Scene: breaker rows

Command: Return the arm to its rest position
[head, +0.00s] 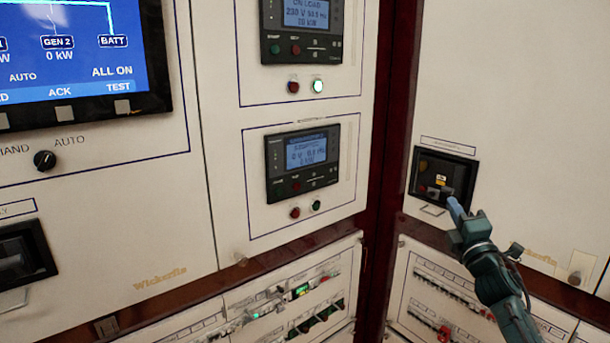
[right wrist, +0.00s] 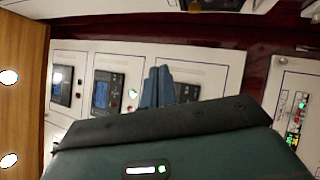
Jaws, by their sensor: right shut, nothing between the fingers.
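My right gripper (head: 455,208) shows at the right of the head view, with its arm coming up from the lower right. Its blue fingers are together with nothing between them. In the head view the fingertips appear in front of the lower right edge of a small black-framed breaker unit (head: 440,178); I cannot tell whether they touch it. In the right wrist view the closed blue fingers (right wrist: 157,88) stand up in front of the pale panels. My left gripper is not in view.
Pale switchboard panels fill the view, with a dark red post (head: 385,150) between them. A large blue screen (head: 75,50) is at upper left, above a black rotary knob (head: 44,160). Two controllers, the lower one (head: 303,162) included, are mid-panel. Breaker rows (head: 300,300) lie below.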

